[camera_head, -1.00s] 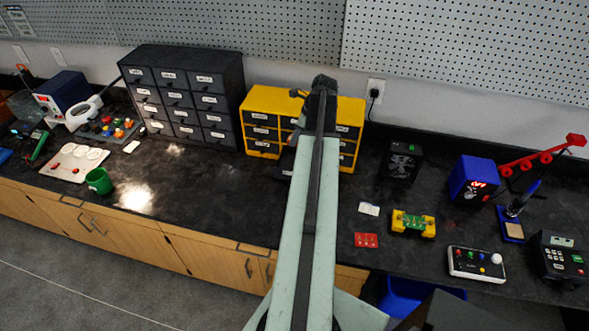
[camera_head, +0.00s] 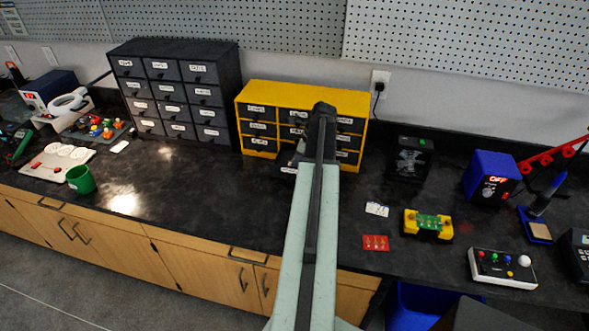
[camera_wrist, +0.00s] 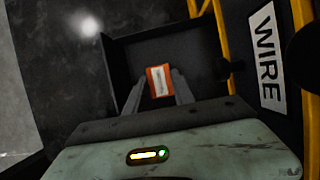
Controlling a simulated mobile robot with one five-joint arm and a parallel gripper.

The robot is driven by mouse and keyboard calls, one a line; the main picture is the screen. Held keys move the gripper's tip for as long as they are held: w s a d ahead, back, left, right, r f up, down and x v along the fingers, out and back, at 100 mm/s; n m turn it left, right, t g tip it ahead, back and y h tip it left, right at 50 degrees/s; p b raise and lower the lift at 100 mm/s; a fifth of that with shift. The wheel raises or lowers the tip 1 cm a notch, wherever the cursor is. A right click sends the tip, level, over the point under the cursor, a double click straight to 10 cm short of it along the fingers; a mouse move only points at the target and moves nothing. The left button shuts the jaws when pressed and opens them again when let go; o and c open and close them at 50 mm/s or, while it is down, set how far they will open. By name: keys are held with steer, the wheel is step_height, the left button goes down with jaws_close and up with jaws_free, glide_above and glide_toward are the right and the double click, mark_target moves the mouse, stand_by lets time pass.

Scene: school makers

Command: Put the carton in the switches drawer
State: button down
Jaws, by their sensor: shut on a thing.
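A small orange carton (camera_wrist: 151,84) with a white label is between the two fingers of my gripper (camera_wrist: 157,86) in the wrist view. The gripper is shut on it. Beyond the carton, a dark open drawer (camera_wrist: 125,52) extends from a yellow-framed cabinet; the carton appears over its inside. In the head view, the yellow drawer cabinet (camera_head: 260,92) stands at the back, with a pulled-out drawer (camera_head: 289,170) low in its middle, partly behind my arm. I cannot read that drawer's label. The gripper and carton are hidden behind my arm there.
A drawer labelled WIRE (camera_wrist: 266,58) is close on the right in the wrist view. A dark drawer cabinet (camera_head: 185,50) stands left of the yellow one. A black box (camera_head: 411,160) stands to the right. The worktop (camera_head: 200,200) left of my arm is mostly clear.

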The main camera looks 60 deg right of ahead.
steer(key=shift+f, duration=0.15)
steer(key=c, duration=1.1)
jaws_free()
steer(key=shift+o, duration=0.2)
steer(key=shift+r, duration=0.2)
steer(key=shift+r, duration=0.2)
steer(key=p+v, duration=1.1)
steer(key=shift+r, duration=0.4)
steer(key=shift+s, duration=0.1)
